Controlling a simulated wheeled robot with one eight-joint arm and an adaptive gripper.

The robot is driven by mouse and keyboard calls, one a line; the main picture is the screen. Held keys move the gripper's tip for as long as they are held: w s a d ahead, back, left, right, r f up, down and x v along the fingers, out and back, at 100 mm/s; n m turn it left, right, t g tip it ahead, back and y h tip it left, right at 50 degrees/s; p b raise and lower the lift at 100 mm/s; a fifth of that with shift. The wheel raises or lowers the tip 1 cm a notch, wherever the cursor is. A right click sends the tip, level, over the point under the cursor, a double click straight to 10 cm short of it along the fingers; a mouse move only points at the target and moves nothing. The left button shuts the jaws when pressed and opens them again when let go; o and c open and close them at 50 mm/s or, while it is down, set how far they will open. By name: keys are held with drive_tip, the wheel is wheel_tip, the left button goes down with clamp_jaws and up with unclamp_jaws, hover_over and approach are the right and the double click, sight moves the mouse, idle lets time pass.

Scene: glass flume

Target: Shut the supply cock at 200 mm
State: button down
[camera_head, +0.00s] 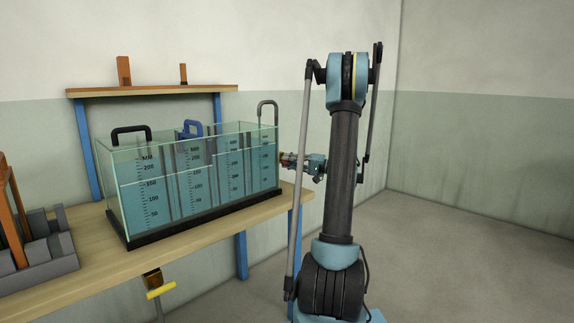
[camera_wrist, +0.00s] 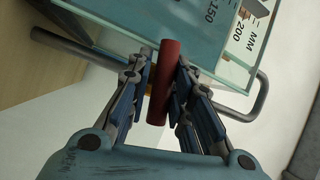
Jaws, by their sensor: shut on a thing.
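My gripper (camera_wrist: 163,85) is shut on a red bar-shaped handle (camera_wrist: 165,55), which I take for the supply cock's lever; it stands upright in the wrist view. In the head view my gripper (camera_head: 290,161) is at the right end of the glass flume (camera_head: 150,210), and the cock is mostly hidden behind the fingers. The flume holds blue water (camera_head: 145,205) and has several mm scales. The wrist view shows one scale (camera_wrist: 238,35) with 150 and 200 marked; I cannot read the exact level there. In the left bay the water stands near 150.
A grey bent pipe (camera_head: 268,103) hooks over the flume's right end. Black (camera_head: 131,129) and blue (camera_head: 193,124) handles top the flume. A yellow-handled valve (camera_head: 160,290) hangs below the wooden bench (camera_head: 110,255). Grey blocks (camera_head: 50,245) stand left. The floor at right is clear.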

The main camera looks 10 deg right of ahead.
drive_tip(key=shift+m+t+y, duration=0.4)
drive_tip(key=shift+m+y, duration=0.1)
drive_tip(key=shift+m, duration=0.7)
drive_tip(key=c, duration=1.5)
unclamp_jaws()
drive_tip(key=shift+d, duration=0.1)
drive_tip(key=v, duration=1.1)
drive_tip(key=shift+s+d+f, duration=0.15)
drive_tip(key=shift+s+d, duration=0.05)
drive_tip(key=shift+d, duration=0.15)
